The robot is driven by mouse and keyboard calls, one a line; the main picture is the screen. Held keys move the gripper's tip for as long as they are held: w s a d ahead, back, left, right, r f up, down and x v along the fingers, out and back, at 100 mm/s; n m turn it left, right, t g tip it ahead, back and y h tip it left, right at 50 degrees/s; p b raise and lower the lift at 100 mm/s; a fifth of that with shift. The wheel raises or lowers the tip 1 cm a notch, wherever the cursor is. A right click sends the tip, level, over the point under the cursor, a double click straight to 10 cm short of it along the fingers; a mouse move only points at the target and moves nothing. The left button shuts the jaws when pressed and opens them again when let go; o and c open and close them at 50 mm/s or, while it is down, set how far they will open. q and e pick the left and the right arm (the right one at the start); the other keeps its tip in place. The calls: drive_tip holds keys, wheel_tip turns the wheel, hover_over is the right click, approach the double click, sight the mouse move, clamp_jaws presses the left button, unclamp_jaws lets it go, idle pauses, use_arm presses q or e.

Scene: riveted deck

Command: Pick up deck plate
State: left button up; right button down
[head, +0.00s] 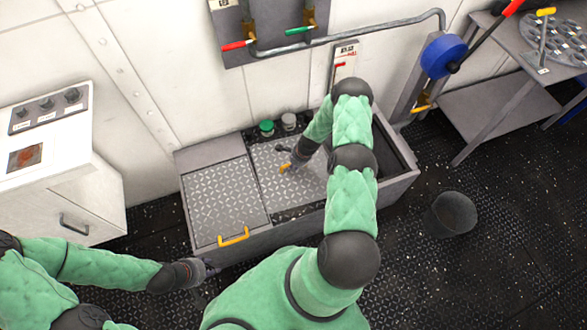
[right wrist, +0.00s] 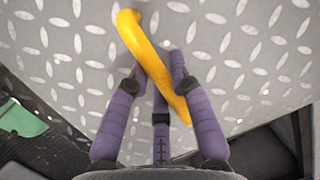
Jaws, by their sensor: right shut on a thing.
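The deck plate (head: 312,187) is a grey tread-patterned panel at the right of another such plate, over a low grey trough. Its yellow handle (right wrist: 155,70) runs between the purple fingers of my right gripper (right wrist: 157,72), which is shut on it. In the head view my right gripper (head: 288,165) is at the plate's left part, partly hidden by its wrist. I cannot tell whether the plate is clear of the trough. My left gripper (head: 210,270) is low at the trough's front left, away from the plate; its fingers are too small to read.
The left tread plate (head: 222,200) lies flat with a yellow handle (head: 234,237) at its front. Green and grey caps (head: 267,127) stand behind the plates. A white cabinet (head: 60,170) is at left. A dark bucket (head: 451,214) and a metal table (head: 500,95) are at right.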

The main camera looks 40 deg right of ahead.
drive_tip(key=shift+r, duration=0.1)
drive_tip(key=v, duration=0.1)
drive_tip(key=p+v, duration=0.1)
drive_tip(key=v, duration=0.1)
drive_tip(key=p+v, duration=0.1)
drive_tip(key=shift+w+a+r, duration=0.15)
drive_tip(key=shift+a+r, duration=0.1)
drive_tip(key=shift+r, duration=0.05)
drive_tip(key=s+d+r+b, duration=0.2)
drive_tip(key=s+r, duration=0.7)
drive_tip(key=s, duration=0.4)
drive_tip(key=shift+d+b, duration=0.25)
drive_tip(key=shift+b, duration=0.1)
